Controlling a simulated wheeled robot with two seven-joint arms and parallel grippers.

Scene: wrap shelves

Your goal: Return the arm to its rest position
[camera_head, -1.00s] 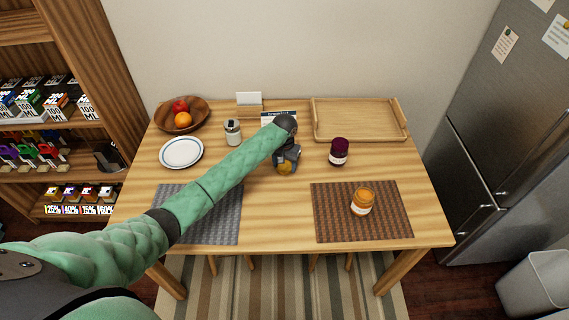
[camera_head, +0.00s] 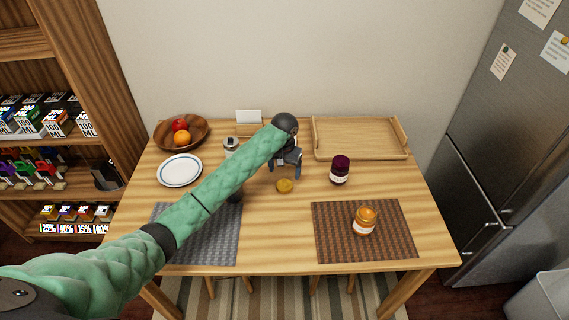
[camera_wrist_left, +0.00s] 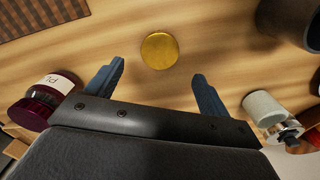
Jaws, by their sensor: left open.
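My left arm reaches over the table from the left. My left gripper (camera_head: 287,172) is open and empty, above the table behind a round gold lid (camera_head: 285,186). The left wrist view shows both fingers (camera_wrist_left: 158,82) spread wide, with the lid (camera_wrist_left: 159,51) lying flat on the wood beyond the fingertips, apart from them. My right gripper is not in view.
A dark purple jar (camera_head: 340,170) stands to the right, and an orange jar (camera_head: 365,221) stands on the brown placemat (camera_head: 331,246). A wooden tray (camera_head: 360,139) lies behind. A shaker (camera_head: 231,145), plate (camera_head: 180,170) and fruit bowl (camera_head: 160,139) are left. My arm partly hides a dark cup (camera_head: 236,196).

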